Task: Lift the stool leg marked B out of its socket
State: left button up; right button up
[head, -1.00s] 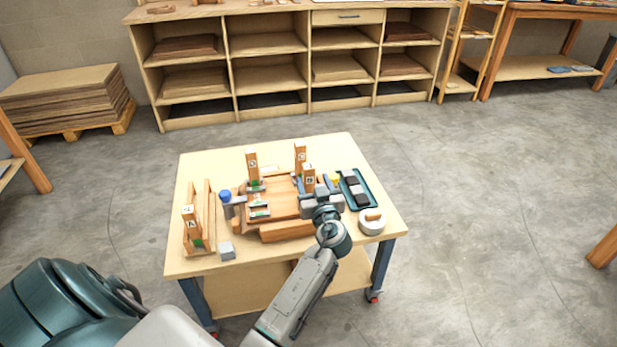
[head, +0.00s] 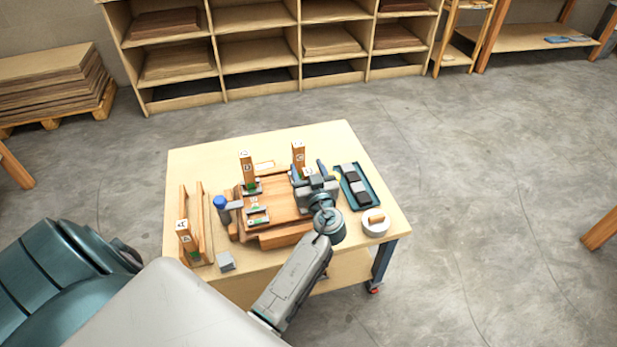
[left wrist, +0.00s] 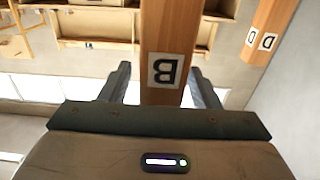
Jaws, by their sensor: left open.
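The stool leg marked B (left wrist: 172,30) stands upright in the left wrist view, its label showing upside down. My left gripper (left wrist: 160,85) is open, with one finger on each side of this leg and a visible gap on both sides. The socket of leg B is hidden. My right gripper is not in view.
A teal tray (head: 367,206) and a round white container (head: 375,228) lie to the right.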

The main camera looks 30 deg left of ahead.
pick_arm(q)
jog(key=shift+w+a+f, duration=0.15)
jog(key=shift+w+a, duration=0.05)
jog(key=shift+a, duration=0.1)
jog(key=shift+s+d+r, duration=0.15)
jog(key=shift+r, duration=0.05)
grip_shut()
